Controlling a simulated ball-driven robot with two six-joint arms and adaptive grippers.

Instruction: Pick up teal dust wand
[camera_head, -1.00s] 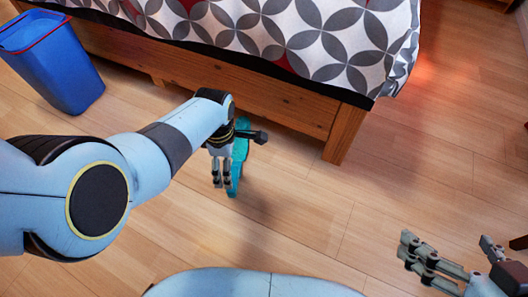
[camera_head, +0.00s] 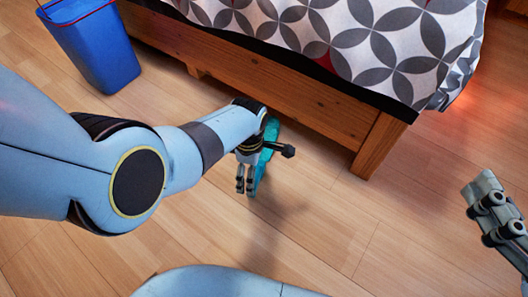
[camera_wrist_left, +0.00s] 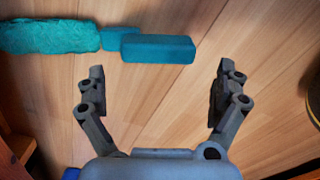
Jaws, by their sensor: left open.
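The teal dust wand (camera_head: 268,152) lies on the wooden floor beside the bed, partly hidden behind my left gripper (camera_head: 245,188) in the head view. In the left wrist view the wand's fluffy head (camera_wrist_left: 50,38) is at the upper left and its block-like handle (camera_wrist_left: 158,48) lies at the top middle. My left gripper (camera_wrist_left: 158,88) is open and empty, with the handle ahead of the fingertips and not between them. My right gripper (camera_head: 490,215) is at the right edge of the head view, away from the wand; only part of it shows.
The wooden bed frame (camera_head: 275,85) with a patterned cover (camera_head: 350,38) stands just behind the wand. A blue bin (camera_head: 98,48) stands at the upper left. The floor (camera_head: 340,230) in front of the bed is clear.

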